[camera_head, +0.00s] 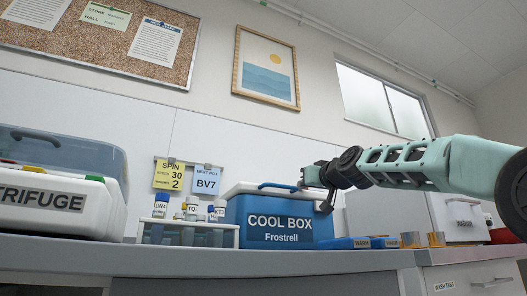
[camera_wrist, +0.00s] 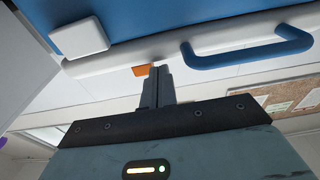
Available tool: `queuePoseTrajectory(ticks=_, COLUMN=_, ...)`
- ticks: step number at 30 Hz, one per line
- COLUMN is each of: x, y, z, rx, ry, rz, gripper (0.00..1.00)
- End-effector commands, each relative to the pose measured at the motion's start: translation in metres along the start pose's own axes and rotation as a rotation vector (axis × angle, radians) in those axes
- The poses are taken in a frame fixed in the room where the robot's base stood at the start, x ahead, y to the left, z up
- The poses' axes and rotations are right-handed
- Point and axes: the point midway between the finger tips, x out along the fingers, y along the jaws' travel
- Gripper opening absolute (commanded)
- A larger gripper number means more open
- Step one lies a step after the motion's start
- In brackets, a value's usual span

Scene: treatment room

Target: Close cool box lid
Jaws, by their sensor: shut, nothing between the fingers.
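The cool box (camera_head: 280,222) is blue, lettered "COOL BOX Frostrell", and stands on the counter at the middle of the head view. Its white lid (camera_head: 243,188) with a blue handle (camera_head: 278,186) lies across the top; I cannot tell if it is fully seated. My gripper (camera_head: 304,181) is shut and empty at the box's upper right corner, close to the handle's right end. In the wrist view my shut fingers (camera_wrist: 157,84) point at a white rim below a blue surface, with the blue handle (camera_wrist: 245,52) to their right. Contact cannot be told.
A centrifuge (camera_head: 56,200) stands at the left. A rack (camera_head: 180,236) of capped tubes stands left of the box. Blue trays (camera_head: 345,243), small orange-marked cups (camera_head: 411,240) and a white washer (camera_head: 458,222) stand to the right. The wall behind carries notes.

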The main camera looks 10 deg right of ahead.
Motion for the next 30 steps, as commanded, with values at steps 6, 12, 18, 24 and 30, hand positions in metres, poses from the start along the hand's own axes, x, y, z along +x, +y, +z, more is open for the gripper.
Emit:
queuePoseTrajectory(ticks=6, x=0.004, y=0.001, z=0.016, rx=0.003, ry=-0.031, rz=-0.005, gripper=0.0)
queuePoseTrajectory(ticks=12, x=0.005, y=0.002, z=0.015, rx=0.003, ry=-0.032, rz=-0.005, gripper=0.0)
queuePoseTrajectory(ticks=18, x=0.009, y=0.0, z=-0.005, rx=0.002, ry=-0.026, rz=-0.004, gripper=0.0)
queuePoseTrajectory(ticks=24, x=0.012, y=-0.003, z=-0.03, rx=0.0, ry=-0.011, rz=-0.002, gripper=0.0)
queuePoseTrajectory(ticks=30, x=-0.002, y=-0.003, z=-0.031, rx=-0.001, ry=-0.002, rz=0.003, gripper=0.0)
